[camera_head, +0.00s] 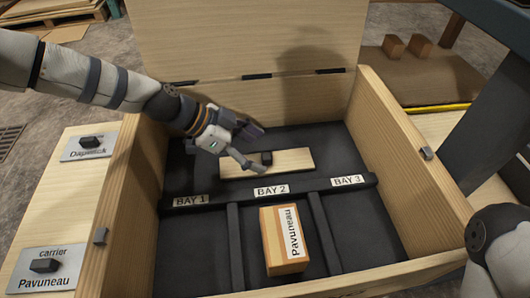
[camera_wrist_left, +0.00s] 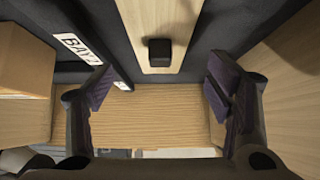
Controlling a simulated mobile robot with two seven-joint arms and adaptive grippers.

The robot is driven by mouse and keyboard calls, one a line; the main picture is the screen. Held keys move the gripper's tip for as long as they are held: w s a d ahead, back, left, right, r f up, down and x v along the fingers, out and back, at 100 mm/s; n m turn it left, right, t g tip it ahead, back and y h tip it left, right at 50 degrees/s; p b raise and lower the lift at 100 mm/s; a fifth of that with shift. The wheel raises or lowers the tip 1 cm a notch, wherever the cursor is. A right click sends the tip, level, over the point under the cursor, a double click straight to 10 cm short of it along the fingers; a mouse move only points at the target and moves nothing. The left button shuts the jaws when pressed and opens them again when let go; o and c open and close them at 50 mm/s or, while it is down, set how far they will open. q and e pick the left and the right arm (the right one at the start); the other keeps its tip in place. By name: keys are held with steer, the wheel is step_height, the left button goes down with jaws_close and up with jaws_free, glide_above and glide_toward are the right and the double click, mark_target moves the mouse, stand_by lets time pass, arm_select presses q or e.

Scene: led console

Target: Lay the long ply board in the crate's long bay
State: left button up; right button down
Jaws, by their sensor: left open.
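The long ply board (camera_head: 292,160) is a pale flat strip with a black block-shaped knob (camera_head: 267,158). It lies in the crate's long bay (camera_head: 340,150), behind the divider labelled BAY 1, BAY 2 and BAY 3, and looks flat on the dark floor. My left gripper (camera_head: 253,149) is open above the board, close to the knob, and holds nothing. In the left wrist view the knob (camera_wrist_left: 160,52) stands ahead of the open fingers (camera_wrist_left: 158,95), clear of both. My right gripper is out of view.
The crate's wooden side wall (camera_head: 415,165) and open lid (camera_head: 250,40) enclose the bays. A box labelled Pavuneau (camera_head: 283,240) stands in BAY 2; BAY 1 and BAY 3 are empty. Labelled plates with black knobs (camera_head: 45,265) lie left of the crate. Two small blocks (camera_head: 393,46) are behind right.

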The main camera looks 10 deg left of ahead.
arm_select(q)
steer(key=p+v, duration=0.1)
steer(key=v, duration=0.7)
steer(key=shift+a+r, duration=0.1)
